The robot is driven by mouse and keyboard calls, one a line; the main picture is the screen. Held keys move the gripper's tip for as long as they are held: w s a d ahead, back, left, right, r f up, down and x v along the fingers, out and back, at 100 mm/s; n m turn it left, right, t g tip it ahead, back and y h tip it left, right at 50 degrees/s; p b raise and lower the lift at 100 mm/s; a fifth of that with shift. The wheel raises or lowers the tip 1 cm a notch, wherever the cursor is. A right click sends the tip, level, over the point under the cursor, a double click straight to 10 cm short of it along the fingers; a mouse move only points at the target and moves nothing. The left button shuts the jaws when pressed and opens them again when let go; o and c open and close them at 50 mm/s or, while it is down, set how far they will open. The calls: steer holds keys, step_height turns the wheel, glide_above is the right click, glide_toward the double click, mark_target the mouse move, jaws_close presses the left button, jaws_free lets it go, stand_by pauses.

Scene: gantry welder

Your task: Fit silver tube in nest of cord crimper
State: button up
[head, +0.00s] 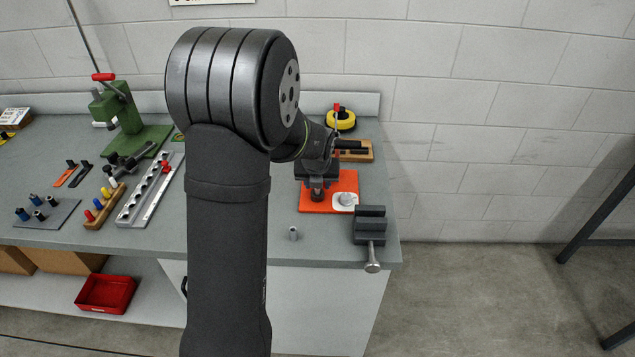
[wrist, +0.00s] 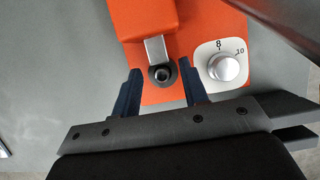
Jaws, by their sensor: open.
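A small silver tube (head: 293,233) stands upright near the front edge of the bench, left of and in front of the orange cord crimper (head: 345,181). The crimper also shows in the wrist view (wrist: 145,20), with a silver ram (wrist: 156,48) reaching out from its body. Just below the ram's end is a dark round nest (wrist: 162,74) with a shiny centre; I see no silver tube in it. My gripper (head: 316,196) is over the crimper. In the wrist view its fingers (wrist: 163,84) are open and empty, one on each side of the nest.
A white dial (wrist: 224,67) sits close to the right finger. A dark vise (head: 369,226) stands at the bench's right front corner. A wooden block (head: 356,151) and yellow coil (head: 341,121) lie behind. Racks and a green press (head: 118,108) are to the left.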

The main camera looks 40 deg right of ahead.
steer(key=v, duration=1.7)
steer(key=shift+r, duration=0.2)
steer(key=shift+f, duration=0.1)
steer(key=x, duration=1.7)
steer(key=shift+f, duration=0.25)
